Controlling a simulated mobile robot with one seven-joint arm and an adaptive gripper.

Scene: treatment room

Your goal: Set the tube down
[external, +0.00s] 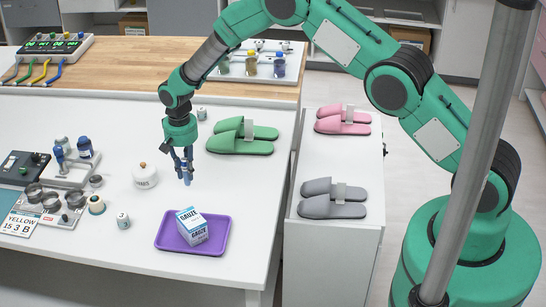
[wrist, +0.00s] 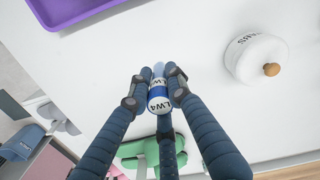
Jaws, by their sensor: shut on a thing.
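My gripper (external: 183,163) points down over the white table, between the round white jar and the green slippers, behind the purple tray. It is shut on a small blue and white tube (external: 187,180). In the wrist view the fingers of my gripper (wrist: 157,82) close around the tube (wrist: 159,101), whose label reads "LW4". The tube looks about upright. I cannot tell whether its lower end touches the table.
A purple tray (external: 163,242) with a gauze box (external: 192,228) lies in front. A white jar (external: 144,176) stands to the left, green slippers (external: 240,144) behind right. Grey slippers (external: 333,207) lie on a side cabinet. White tabletop around the tube is clear.

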